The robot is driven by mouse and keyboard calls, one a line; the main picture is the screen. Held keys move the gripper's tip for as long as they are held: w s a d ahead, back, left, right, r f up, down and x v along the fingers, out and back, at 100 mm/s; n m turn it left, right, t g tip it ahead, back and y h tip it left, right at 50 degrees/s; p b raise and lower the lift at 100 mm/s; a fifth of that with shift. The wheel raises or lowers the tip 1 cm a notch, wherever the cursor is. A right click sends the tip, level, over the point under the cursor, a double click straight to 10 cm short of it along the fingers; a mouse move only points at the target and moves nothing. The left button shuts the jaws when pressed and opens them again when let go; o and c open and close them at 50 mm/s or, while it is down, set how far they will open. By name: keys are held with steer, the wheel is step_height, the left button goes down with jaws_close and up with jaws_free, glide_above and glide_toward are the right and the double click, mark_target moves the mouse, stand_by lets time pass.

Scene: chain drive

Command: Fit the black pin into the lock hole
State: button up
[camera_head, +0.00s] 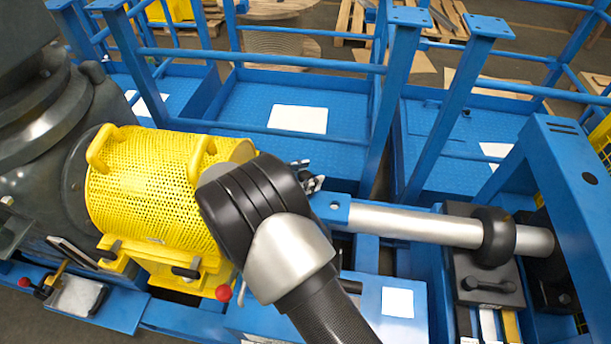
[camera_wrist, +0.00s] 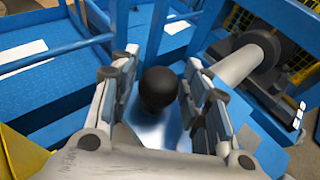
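My gripper (camera_wrist: 160,68) points down over the machine frame. A black ball-shaped head, seemingly that of the black pin (camera_wrist: 158,88), sits between its two fingers in the wrist view. The ball lies close to both pads; firm contact cannot be told. Its shank is hidden below the ball. In the head view my fingers (camera_head: 310,180) are beside the blue tab (camera_head: 333,208) at the left end of a metal rod, and the pin is hidden behind my wrist. The tab has a small round mark. I cannot identify the lock hole or how deep the pin sits.
The metal rod (camera_head: 415,224) runs right through a black ring (camera_head: 493,236) to a blue upright frame (camera_head: 565,190). A yellow perforated guard (camera_head: 145,185) stands close left of my wrist. Blue railing posts (camera_head: 395,90) rise behind. A red knob (camera_head: 223,293) is below the guard.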

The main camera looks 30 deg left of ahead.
steer(key=shift+o, duration=0.9)
steer(key=v, duration=1.2)
